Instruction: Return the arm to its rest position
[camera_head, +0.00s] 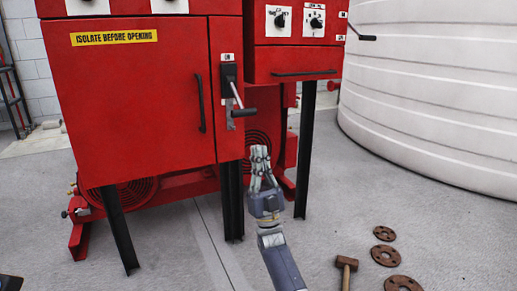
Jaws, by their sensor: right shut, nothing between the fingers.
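My right gripper (260,158) is in the lower middle of the head view, fingers pointing up, shut and empty. Its arm comes up from the bottom edge. In the picture the gripper lies just below the isolator handle (237,97) on the red cabinet (140,95); I see no contact between them. The handle slants on its black switch plate, under a label that seems to read ON. My left gripper does not show; a small dark part at the lower left corner is too cropped to name.
A second red panel (295,62) with knobs stands at the right on black legs. A large white tank (430,95) fills the right back. A mallet (346,265) and several rusty flanges (385,255) lie on the grey floor at lower right.

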